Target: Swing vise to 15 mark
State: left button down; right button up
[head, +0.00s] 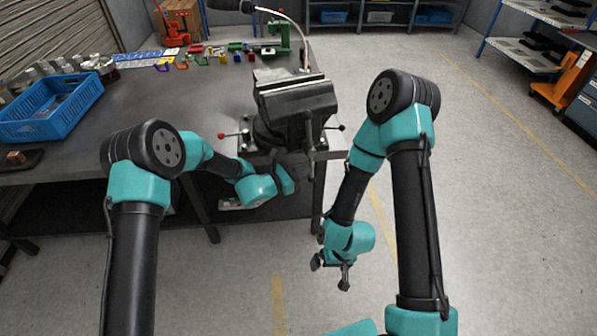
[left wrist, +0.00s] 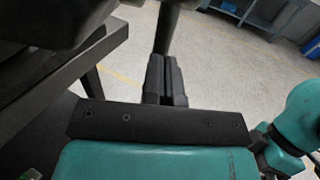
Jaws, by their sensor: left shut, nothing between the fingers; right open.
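The black vise (head: 293,100) stands on a base at the table's right front corner. Its jaws have light top edges, and its screw handle (head: 310,150) hangs at the front. A small lever with a red knob (head: 222,136) sticks out left of the base. No 15 mark is legible. My left gripper (head: 298,170) is just in front of and below the vise, beside the handle. The left wrist view shows its fingers (left wrist: 167,75) shut and empty, with a dark bar (left wrist: 168,25) just beyond; contact is unclear. My right gripper (head: 332,272) is open and empty above the floor.
The table (head: 190,105) carries a blue crate (head: 50,108) at left, and small coloured clamps and a green tool (head: 278,38) at the back. Shelving (head: 380,15) stands behind. The floor right of the table is clear.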

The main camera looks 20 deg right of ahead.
pick_arm(q)
jog(key=shift+a, duration=0.15)
jog(key=v, duration=1.3)
jog(key=shift+s+a, duration=0.3)
jog(key=shift+a, duration=0.05)
jog(key=s+a+f+m+g+y, duration=0.7)
jog(key=s+a+f+m+y, duration=0.1)
jog(key=s+a+f, duration=0.8)
jog(key=s+a+f+m+t+y, duration=0.1)
jog(key=s+a+m+y, duration=0.1)
jog(key=a+m, duration=0.3)
jog(key=s+a+f+m+t+y, duration=0.2)
jog(key=a+m, duration=0.4)
jog(key=a, duration=0.3)
jog(key=shift+s+a+t+y, duration=0.3)
jog(key=shift+s+y, duration=0.25)
jog(key=shift+y, duration=0.25)
